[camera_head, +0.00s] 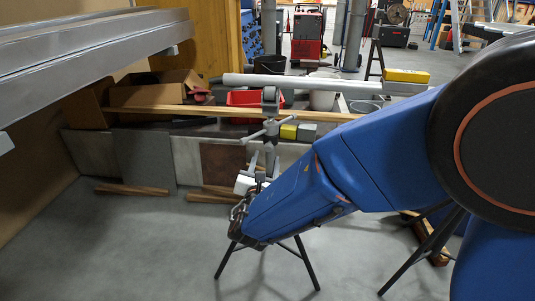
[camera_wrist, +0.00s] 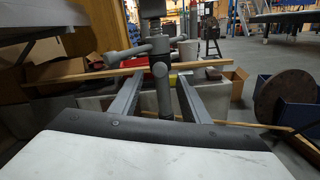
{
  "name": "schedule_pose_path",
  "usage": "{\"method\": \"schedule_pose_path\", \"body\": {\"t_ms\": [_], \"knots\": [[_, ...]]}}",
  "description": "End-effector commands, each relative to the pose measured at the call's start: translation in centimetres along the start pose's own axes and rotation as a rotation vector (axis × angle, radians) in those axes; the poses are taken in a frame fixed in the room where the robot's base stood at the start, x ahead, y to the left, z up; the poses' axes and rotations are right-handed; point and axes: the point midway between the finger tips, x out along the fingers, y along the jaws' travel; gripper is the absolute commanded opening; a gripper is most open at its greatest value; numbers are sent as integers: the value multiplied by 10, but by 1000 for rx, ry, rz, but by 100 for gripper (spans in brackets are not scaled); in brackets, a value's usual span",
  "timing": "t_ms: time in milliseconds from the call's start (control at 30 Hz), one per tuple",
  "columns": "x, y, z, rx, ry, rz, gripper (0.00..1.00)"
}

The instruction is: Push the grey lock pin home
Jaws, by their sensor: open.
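A grey pipe stand shows in the head view, with a roller head (camera_head: 270,97), an upright post and splayed dark legs. In the wrist view its dark grey post (camera_wrist: 152,32) rises between my finger tips. A round grey end, which looks like the lock pin (camera_wrist: 160,70), faces the camera there; I cannot tell how far in it sits. A grey side handle (camera_wrist: 122,54) sticks out left of the post. My gripper (camera_wrist: 158,82) is open and empty, one finger on each side of the pin. In the head view my wrist hides the lower post.
A yellow block (camera_head: 288,131) and a grey block (camera_head: 307,132) are beside the post. Behind are a wooden beam (camera_head: 150,109), a red bin (camera_head: 250,98) and leaning panels. Floor at lower left is clear.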

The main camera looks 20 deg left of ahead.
Motion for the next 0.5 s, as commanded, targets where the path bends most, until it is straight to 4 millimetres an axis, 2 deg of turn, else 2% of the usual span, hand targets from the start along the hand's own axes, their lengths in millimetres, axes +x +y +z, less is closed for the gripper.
{"method": "schedule_pose_path", "body": {"t_ms": [33, 300, 500], "knots": [[-12, 1, 0, 0, 1, 3, 42], [-65, 1, 0, 0, 1, 3, 42], [-94, 1, 0, 0, 1, 3, 42]]}}
